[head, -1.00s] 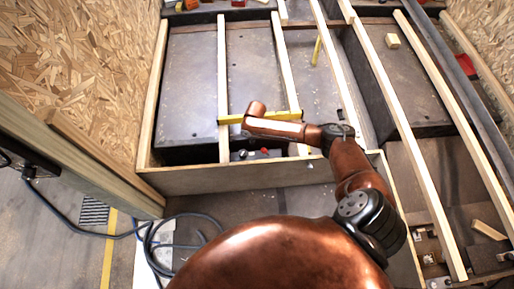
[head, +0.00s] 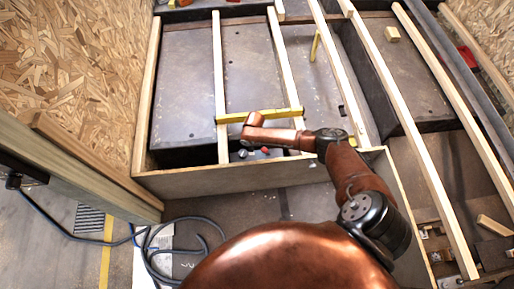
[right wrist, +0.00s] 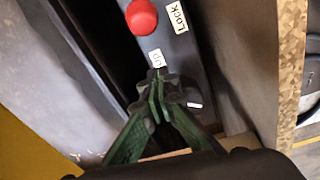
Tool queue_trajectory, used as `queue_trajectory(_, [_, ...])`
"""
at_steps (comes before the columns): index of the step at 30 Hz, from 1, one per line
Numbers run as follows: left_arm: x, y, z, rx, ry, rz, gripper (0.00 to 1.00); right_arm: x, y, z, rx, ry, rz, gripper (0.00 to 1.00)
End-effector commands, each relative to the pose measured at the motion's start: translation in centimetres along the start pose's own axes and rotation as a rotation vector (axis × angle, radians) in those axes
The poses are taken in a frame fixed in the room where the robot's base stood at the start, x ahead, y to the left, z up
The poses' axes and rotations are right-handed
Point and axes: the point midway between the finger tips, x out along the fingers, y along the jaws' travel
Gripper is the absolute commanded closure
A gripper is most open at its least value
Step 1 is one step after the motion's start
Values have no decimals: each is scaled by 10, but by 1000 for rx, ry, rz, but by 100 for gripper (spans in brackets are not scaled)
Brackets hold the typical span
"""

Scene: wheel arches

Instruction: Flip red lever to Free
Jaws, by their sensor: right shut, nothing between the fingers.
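The red lever shows as a round red knob (right wrist: 141,17) at the top of the right wrist view, on a dark grey panel. A white LOCK label (right wrist: 177,17) is to the right of the knob, and a smaller white label (right wrist: 156,58), seemingly reading Up, is below it. The knob is small in the head view (head: 265,150), just below my right arm. My right gripper (right wrist: 160,80) is shut and empty; its fingertips are just below the small label, apart from the knob. No Free label is visible. My left gripper is not in view.
A yellow bar (head: 260,115) crosses the wooden slats behind my right wrist. A wooden board (head: 230,180) runs along the near side of the panel. Blue hose (head: 170,235) lies on the floor at left. An OSB wall (head: 70,70) stands at far left.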

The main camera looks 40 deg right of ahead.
Motion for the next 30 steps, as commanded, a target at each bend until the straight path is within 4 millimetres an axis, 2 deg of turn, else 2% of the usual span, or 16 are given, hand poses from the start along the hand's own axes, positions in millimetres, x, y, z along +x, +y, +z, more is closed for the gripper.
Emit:
queue_trajectory(1, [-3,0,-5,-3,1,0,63,10,-1,0,0,-2,-2,100])
queue_trajectory(3, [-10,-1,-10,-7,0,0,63,16,0,1,0,-2,-1,100])
queue_trajectory(6, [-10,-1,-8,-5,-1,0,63,4,2,19,0,-2,3,100])
queue_trajectory(12, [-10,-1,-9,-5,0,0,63,-2,1,35,0,1,2,100])
queue_trajectory(30, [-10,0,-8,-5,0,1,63,-4,0,36,-3,21,-4,100])
